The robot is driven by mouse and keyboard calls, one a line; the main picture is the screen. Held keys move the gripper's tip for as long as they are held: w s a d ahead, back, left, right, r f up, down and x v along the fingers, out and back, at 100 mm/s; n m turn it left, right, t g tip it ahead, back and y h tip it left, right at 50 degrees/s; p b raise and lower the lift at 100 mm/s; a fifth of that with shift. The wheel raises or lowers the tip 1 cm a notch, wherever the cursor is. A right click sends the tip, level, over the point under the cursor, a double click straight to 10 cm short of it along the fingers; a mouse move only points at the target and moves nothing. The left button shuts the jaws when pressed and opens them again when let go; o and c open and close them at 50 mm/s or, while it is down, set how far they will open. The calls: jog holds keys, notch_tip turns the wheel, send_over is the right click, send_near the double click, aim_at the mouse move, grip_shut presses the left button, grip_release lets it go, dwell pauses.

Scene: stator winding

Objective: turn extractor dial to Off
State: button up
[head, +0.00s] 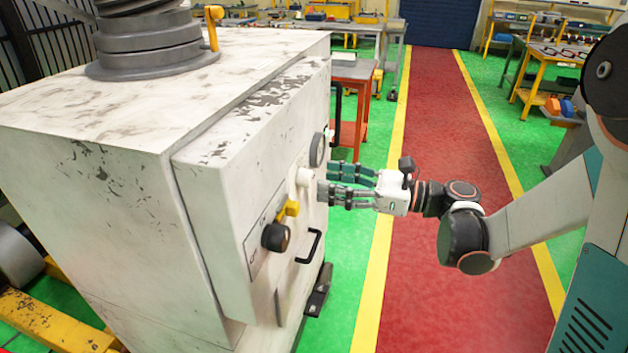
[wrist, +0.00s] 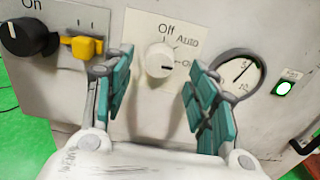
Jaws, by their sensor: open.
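The extractor dial (wrist: 159,60) is a round white knob on a pale plate marked Off, Auto and On, in the wrist view. Off is printed above it, Auto at upper right and On at right. A dark mark shows on the knob's lower right; I cannot tell its exact setting. In the head view the dial (head: 305,177) sticks out from the white cabinet's front. My gripper (head: 325,184) points at the panel just right of it. In the wrist view my gripper (wrist: 157,78) is open, its teal-padded fingers spread either side of the dial, with visible gaps.
A black knob (wrist: 27,37) and a yellow switch (wrist: 82,47) sit left of the dial. A black handle (head: 309,246) protrudes below on the cabinet (head: 215,215). The red walkway (head: 440,110) is clear.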

aim_at(312, 178)
jog(key=shift+x, duration=2.3)
jog(key=c, duration=1)
